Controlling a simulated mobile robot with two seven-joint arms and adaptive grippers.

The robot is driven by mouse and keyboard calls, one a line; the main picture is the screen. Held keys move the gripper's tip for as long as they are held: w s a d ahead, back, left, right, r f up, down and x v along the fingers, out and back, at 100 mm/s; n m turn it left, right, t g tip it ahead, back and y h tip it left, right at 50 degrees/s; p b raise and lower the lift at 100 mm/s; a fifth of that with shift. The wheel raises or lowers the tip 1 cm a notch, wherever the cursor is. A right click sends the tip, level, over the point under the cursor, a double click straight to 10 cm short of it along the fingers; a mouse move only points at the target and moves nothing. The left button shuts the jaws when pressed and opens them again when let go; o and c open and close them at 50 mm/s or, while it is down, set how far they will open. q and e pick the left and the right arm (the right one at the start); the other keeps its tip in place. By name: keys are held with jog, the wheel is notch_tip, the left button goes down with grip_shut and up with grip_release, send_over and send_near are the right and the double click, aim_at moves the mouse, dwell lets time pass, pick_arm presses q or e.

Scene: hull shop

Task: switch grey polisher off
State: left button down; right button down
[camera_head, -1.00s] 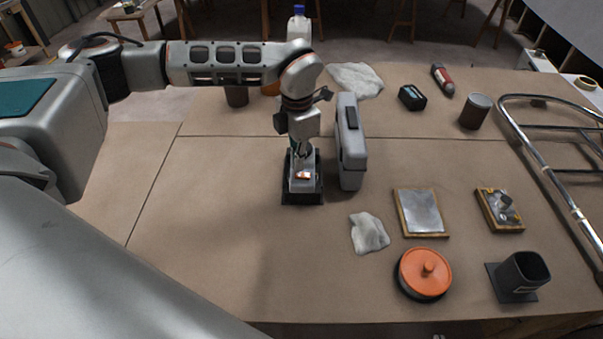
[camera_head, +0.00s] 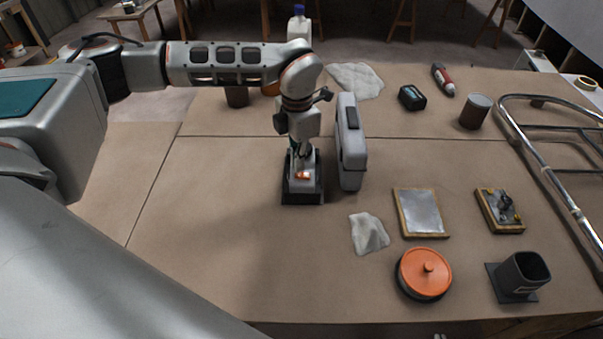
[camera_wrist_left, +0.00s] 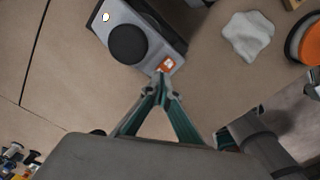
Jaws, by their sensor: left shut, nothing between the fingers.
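The grey polisher (camera_head: 303,188) stands on the brown-covered bench on a dark base. It has an orange switch (camera_head: 302,175) on its near side. In the left wrist view the polisher (camera_wrist_left: 158,28) shows a round black knob, a small bright lamp spot and the orange switch (camera_wrist_left: 167,66). My left gripper (camera_head: 302,156) is over the polisher, shut and empty. In the left wrist view its fingertips (camera_wrist_left: 160,82) meet right beside the switch; whether they touch it I cannot tell.
A tall grey case (camera_head: 350,150) stands close to the right of the polisher. A white cloth (camera_head: 368,233), a framed plate (camera_head: 421,212), an orange-lidded tin (camera_head: 424,275) and a dark holder (camera_head: 520,277) lie nearer right. The bench's left part is clear.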

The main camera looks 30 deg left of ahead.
aim_at(298, 174)
pick_arm(q)
jog(key=shift+f, duration=0.4)
jog(key=shift+f+b, duration=0.6)
jog(key=shift+f, duration=0.15)
dwell(0.5)
jog(key=shift+r+p, duration=1.9)
jog(key=shift+r, duration=0.5)
jog(key=shift+r+p, duration=0.5)
jog(key=shift+r, duration=0.65)
